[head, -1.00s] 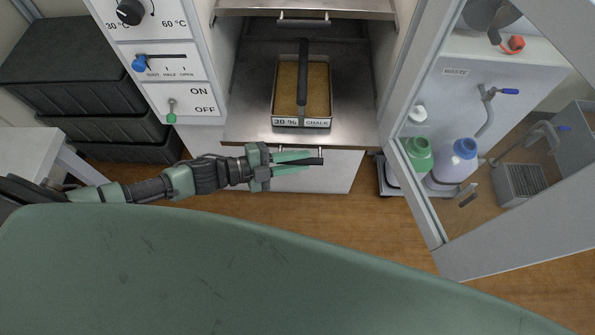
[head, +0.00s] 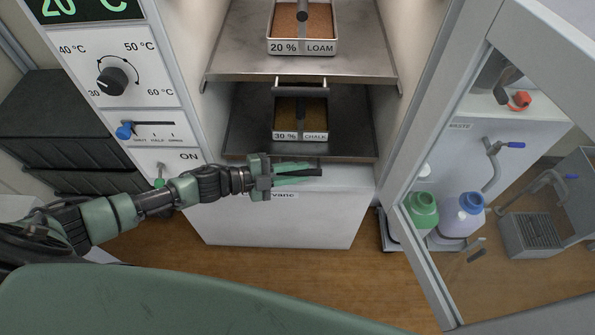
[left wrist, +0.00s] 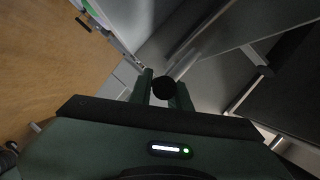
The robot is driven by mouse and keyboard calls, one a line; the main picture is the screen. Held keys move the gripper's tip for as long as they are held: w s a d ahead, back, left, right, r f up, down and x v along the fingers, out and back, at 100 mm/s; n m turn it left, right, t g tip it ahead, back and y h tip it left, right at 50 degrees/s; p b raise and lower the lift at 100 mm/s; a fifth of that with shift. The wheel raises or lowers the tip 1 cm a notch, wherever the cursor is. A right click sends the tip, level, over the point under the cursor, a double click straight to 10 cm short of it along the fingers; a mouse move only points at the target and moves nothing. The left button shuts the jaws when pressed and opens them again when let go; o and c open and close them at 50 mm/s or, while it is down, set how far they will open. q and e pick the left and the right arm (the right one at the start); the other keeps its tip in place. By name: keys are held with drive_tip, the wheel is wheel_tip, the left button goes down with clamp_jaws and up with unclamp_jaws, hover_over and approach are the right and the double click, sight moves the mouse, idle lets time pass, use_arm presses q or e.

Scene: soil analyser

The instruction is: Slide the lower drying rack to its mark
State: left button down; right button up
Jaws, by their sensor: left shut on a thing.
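The lower drying rack (head: 240,138) is a metal shelf under the upper one. It bears a tray (head: 302,136) labelled 30 % CHALK, whose back part is hidden by the upper rack's front and handle. My left gripper (head: 296,174) is at the lower rack's front edge, shut on its dark bar handle (head: 313,173). In the left wrist view the handle's round dark end (left wrist: 163,88) shows between the two fingers of the left gripper (left wrist: 162,92). I cannot make out the mark. My right gripper is not in view.
The upper rack (head: 235,60) bears a tray labelled 20 % LOAM (head: 302,46). A control panel (head: 112,80) stands left of the racks. An open glass door (head: 430,262) is at the right, with green (head: 422,210) and purple-white (head: 463,218) jugs behind it.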

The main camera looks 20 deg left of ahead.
use_arm(q)
drive_tip(key=c, duration=1.3)
unclamp_jaws()
drive_tip(key=v, duration=0.7)
drive_tip(key=shift+s+a, duration=0.2)
drive_tip(key=shift+s+a+r, duration=0.1)
drive_tip(key=shift+a, duration=0.05)
